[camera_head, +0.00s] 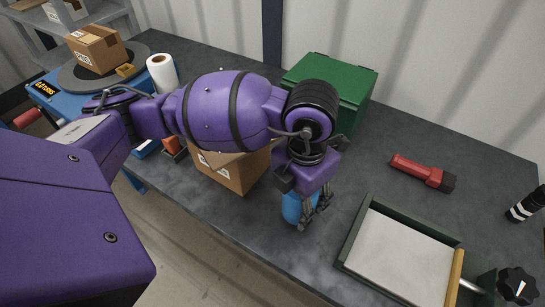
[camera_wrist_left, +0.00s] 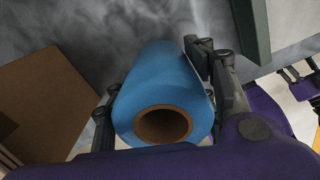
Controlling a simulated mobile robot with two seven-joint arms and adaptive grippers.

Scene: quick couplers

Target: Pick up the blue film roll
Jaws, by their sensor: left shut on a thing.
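The blue film roll (camera_head: 292,207) is upright near the front edge of the dark table, partly hidden by my gripper in the head view. In the left wrist view the blue film roll (camera_wrist_left: 165,85) shows its brown hollow core end toward the camera. My left gripper (camera_head: 312,212) points down at the roll, and its fingers (camera_wrist_left: 160,80) are on both sides of it, shut on it. I cannot tell whether the roll touches the table. My right gripper is not in the head view; a purple and dark part at the right of the wrist view is unclear.
A cardboard box (camera_head: 235,172) stands left of the roll, and a green box (camera_head: 345,95) stands behind. A green-rimmed tray (camera_head: 352,238) with a light surface lies to the right. A red flashlight (camera_head: 420,172) lies farther back. A white roll (camera_head: 162,72) stands at the far left.

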